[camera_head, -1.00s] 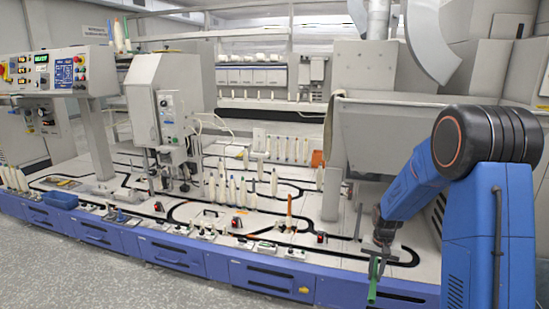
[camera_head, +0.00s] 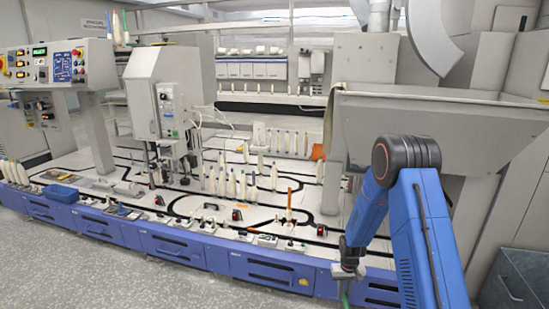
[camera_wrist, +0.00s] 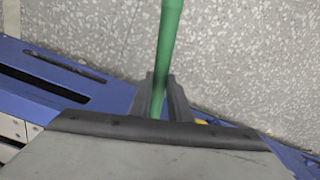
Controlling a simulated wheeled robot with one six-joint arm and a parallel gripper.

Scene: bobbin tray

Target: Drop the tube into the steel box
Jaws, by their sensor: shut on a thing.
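The tube is green and thin. It shows in the wrist view (camera_wrist: 170,45), running up from between the jaws, and just below my gripper in the head view (camera_head: 346,298). My gripper (camera_wrist: 160,98) is shut on the tube; it also shows in the head view (camera_head: 346,280). It holds the tube at the front edge of the blue-fronted machine, with speckled floor behind it in the wrist view. A dark grey box (camera_head: 518,282) stands on the floor at the lower right, cut off by the frame; I cannot tell if it is the steel box.
The machine's blue drawer fronts (camera_head: 180,247) run along its near edge. Upright pale bobbins (camera_head: 231,184) stand on its white deck. A large grey metal hopper (camera_head: 430,125) rises at the right. The floor (camera_head: 130,275) in front of the machine is clear.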

